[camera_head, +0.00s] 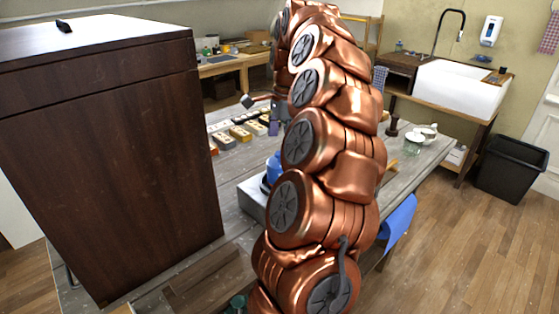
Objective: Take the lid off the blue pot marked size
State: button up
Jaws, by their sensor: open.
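A blue pot (272,170) shows at the left edge of my copper arm, by a pale grey block (252,200) on the workbench. The arm covers much of the pot. I cannot read any marking on it, and cannot tell its lid apart from its body. My gripper (274,127) is mostly hidden behind my arm. The small part that shows is beyond the pot, near the rows of small blocks, and the jaws are open. I see nothing held in it.
A tall dark wooden cabinet (120,170) stands on the bench at left. Several small blocks (240,133) lie behind the pot. A glass jar (413,145) and white vessel (430,131) stand at right. A blue cloth (400,222) hangs over the bench edge.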

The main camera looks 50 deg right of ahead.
jog(key=shift+d+f+p, duration=0.15)
jog(key=shift+f+p, duration=0.25)
jog(key=shift+f, duration=1.5)
jog(key=c, duration=1.5)
jog(key=shift+f, duration=0.1)
